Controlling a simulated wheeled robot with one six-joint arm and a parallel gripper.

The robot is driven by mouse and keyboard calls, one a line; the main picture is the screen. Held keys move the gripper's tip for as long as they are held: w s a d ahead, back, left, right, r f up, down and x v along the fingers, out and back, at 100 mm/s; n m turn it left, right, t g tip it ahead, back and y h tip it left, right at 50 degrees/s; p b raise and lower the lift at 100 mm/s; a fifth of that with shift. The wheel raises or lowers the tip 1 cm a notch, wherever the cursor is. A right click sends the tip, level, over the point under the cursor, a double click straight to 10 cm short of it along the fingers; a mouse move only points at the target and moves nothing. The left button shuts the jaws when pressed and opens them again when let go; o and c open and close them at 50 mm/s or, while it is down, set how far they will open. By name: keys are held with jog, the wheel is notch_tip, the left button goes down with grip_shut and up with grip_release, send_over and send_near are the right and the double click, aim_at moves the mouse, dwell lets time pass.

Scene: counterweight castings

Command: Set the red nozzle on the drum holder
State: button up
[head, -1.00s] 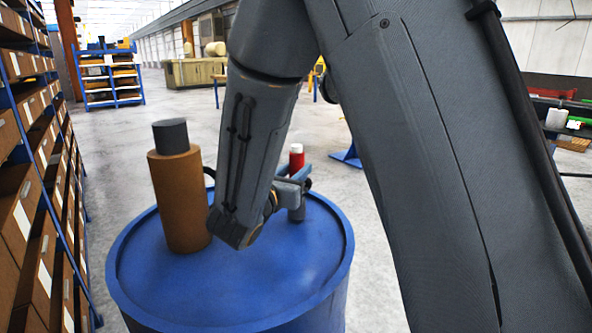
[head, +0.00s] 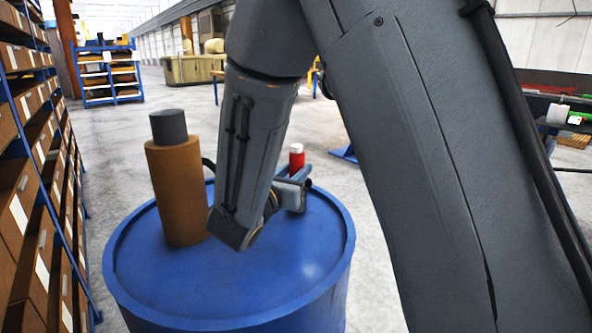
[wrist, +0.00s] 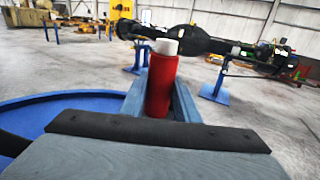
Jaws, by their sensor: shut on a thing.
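The red nozzle (head: 296,159), a red cylinder with a white top, stands upright in my gripper (head: 294,182) above the right back part of the blue drum top. In the wrist view the nozzle (wrist: 161,86) is between the two blue-grey fingers of my gripper (wrist: 160,102), which are shut on it. The nozzle's lower end is hidden by the fingers, so I cannot tell whether it touches the drum. The blue drum (head: 270,290) has a raised rim and a mostly bare top. I cannot pick out a separate holder on it.
A tall brown cylinder (head: 177,195) with a dark grey cap stands on the drum, left of my arm. Shelves with brown boxes (head: 25,215) line the left side. A blue rack (head: 108,72) is farther back. The front of the drum top is clear.

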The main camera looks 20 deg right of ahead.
jog(key=shift+f, duration=0.2)
jog(key=o, duration=0.9)
jog(key=shift+a, duration=0.1)
jog(key=b+v, duration=0.1)
jog(key=v, duration=0.6)
jog(key=shift+s+a, duration=0.2)
jog(key=shift+s, duration=0.1)
